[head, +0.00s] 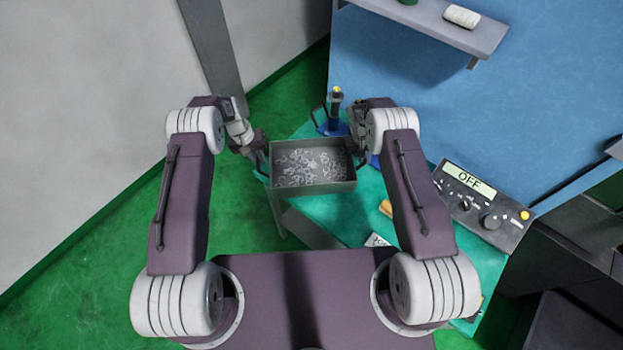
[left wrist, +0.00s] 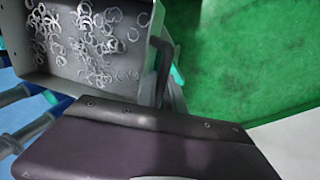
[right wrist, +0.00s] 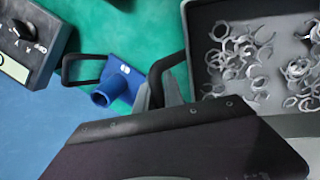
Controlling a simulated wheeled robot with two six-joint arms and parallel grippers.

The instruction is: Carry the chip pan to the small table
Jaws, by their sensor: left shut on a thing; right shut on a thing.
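The chip pan (head: 314,187) is a grey rectangular tray with curled metal chips inside. It is between my two grippers, over the left end of a teal-topped table (head: 340,215). My left gripper (head: 262,165) is shut on the pan's left handle (left wrist: 160,62). My right gripper (head: 357,158) is shut on its right handle (right wrist: 168,68). The pan also shows in the left wrist view (left wrist: 140,50) and the right wrist view (right wrist: 192,40). I cannot tell whether it is clear of the tabletop. I cannot tell which table is the small one.
A control box (head: 483,207) reading OFF stands on the table's right side. A blue tool with a handle (head: 334,120) stands behind the pan. A wall shelf (head: 430,22) is above. Green floor (head: 90,245) is free at left.

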